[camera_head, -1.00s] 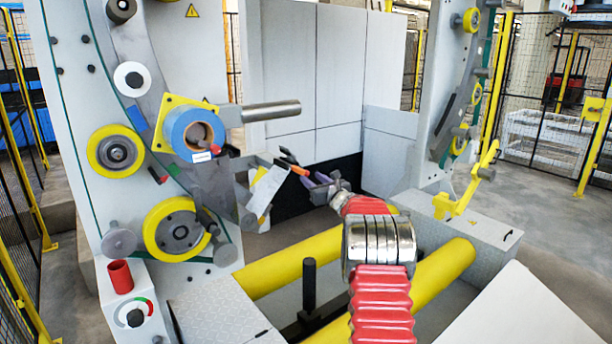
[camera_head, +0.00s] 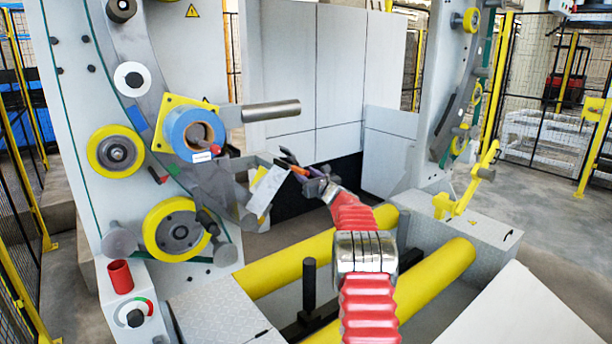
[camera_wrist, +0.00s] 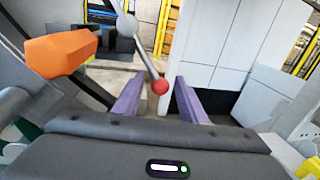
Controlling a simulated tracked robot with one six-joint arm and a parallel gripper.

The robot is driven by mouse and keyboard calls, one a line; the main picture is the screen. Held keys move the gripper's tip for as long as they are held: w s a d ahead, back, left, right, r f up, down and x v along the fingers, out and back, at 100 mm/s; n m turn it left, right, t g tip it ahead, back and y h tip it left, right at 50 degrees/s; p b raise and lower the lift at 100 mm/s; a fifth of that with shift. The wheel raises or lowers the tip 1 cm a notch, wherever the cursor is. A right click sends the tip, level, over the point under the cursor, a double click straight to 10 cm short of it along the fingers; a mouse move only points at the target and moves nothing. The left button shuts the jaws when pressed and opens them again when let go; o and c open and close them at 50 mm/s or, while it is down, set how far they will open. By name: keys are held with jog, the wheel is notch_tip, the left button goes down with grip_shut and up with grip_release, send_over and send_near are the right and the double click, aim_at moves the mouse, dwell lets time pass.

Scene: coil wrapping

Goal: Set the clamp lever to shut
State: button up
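A lever with a thin grey rod and a red ball knob (camera_wrist: 160,87) shows in the wrist view; it slants down to the right from a round grey pivot (camera_wrist: 127,25). I take it for the clamp lever. My gripper (camera_wrist: 158,80) is open, with its two purple fingers either side of the knob in the picture. I cannot tell whether the knob is between the fingers or beyond them, and no contact shows. In the head view my gripper (camera_head: 306,172) is at the small bracket by the left machine frame, where the lever cannot be made out clearly.
An orange handle (camera_wrist: 60,52) sits close left of the fingers. The blue tape roll (camera_head: 190,132) and a steel bar (camera_head: 270,110) are up and left. Yellow rollers (camera_head: 290,264) lie below my arm. Grey panels (camera_head: 350,70) stand behind.

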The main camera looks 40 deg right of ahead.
jog(key=shift+c, duration=0.2)
grip_shut()
jog(key=shift+s+d, duration=0.1)
jog(key=shift+d, duration=0.1)
dwell(0.4)
